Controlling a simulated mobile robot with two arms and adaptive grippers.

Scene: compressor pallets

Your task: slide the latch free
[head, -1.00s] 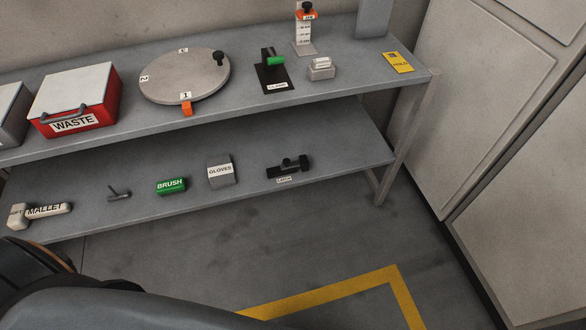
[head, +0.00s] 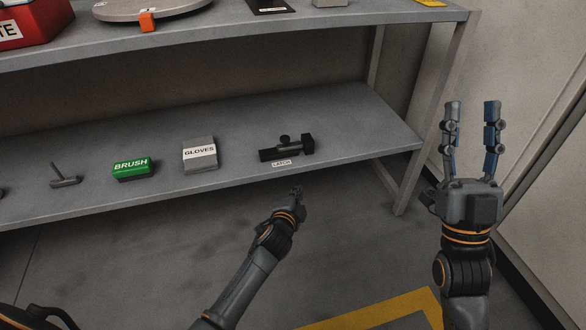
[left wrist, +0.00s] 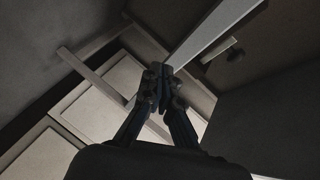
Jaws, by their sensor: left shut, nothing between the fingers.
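The black latch (head: 306,145) lies on the lower shelf in the head view, with a round knob on top and a small white LATCH label (head: 282,163) in front of it. My left gripper (head: 298,191) is shut and empty, below the latch in the picture and apart from it, in front of the shelf's front edge. In the left wrist view its fingertips (left wrist: 160,77) meet. My right gripper (head: 472,106) is open and empty at the right, with its two fingers pointing up and well apart, clear of the shelf.
On the lower shelf (head: 235,120), a GLOVES box (head: 199,153), a green BRUSH block (head: 132,168) and a small grey tool (head: 66,179) stand left of the latch. The upper shelf hangs above. A shelf leg (head: 406,187) stands at the right.

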